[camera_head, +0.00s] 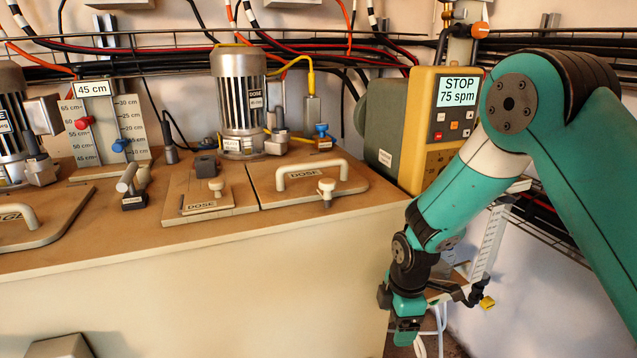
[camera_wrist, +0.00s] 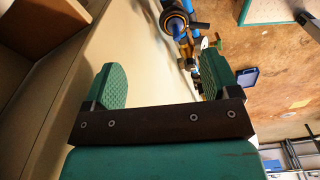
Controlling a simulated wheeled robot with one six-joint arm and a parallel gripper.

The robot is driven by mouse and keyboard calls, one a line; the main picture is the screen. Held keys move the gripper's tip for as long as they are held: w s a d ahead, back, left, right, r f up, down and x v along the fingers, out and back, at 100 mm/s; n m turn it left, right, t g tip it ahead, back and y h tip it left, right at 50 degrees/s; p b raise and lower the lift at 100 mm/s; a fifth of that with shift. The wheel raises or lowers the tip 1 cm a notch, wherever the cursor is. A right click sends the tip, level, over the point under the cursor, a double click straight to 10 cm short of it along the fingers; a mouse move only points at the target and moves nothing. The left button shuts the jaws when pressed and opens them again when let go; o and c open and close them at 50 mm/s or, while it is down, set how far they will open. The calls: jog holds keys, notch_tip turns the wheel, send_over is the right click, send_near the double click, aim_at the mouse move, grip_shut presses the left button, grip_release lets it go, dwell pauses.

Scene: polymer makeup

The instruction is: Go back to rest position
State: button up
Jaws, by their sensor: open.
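My gripper (camera_head: 407,325) hangs low at the right front corner of the cream tank, at the end of my teal arm. In the wrist view my gripper (camera_wrist: 163,85) shows two green ridged pads held wide apart, with nothing between them. The cream tank side (camera_wrist: 140,60) lies beyond the gap. The head view shows the gripper pointing down, well below the tank's top, and its fingertips are small there.
The brown tank top (camera_head: 340,215) carries hatches, motors and a level gauge (camera_head: 92,88). A yellow pump controller (camera_head: 440,125) reading STOP, 75 spm stands behind my arm. In the wrist view, blue piping (camera_wrist: 178,25) and a blue tray (camera_wrist: 247,78) lie beyond the gripper.

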jog(key=s+a+r+m+y, duration=0.1)
jog(key=s+a+r+m, duration=0.2)
jog(key=r, duration=0.7)
jog(key=s+r+m+y, duration=0.1)
jog(key=s+r+m, duration=0.3)
jog(key=s+r, duration=0.55)
jog(key=s+r+m+y, duration=0.2)
jog(key=s+r+m, duration=0.35)
jog(key=s, duration=0.75)
notch_tip(320, 180, up, 24)
jog(key=w+p, duration=0.1)
jog(key=p, duration=2.3)
jog(key=shift+r+n, duration=0.25)
jog(key=shift+n, duration=0.2)
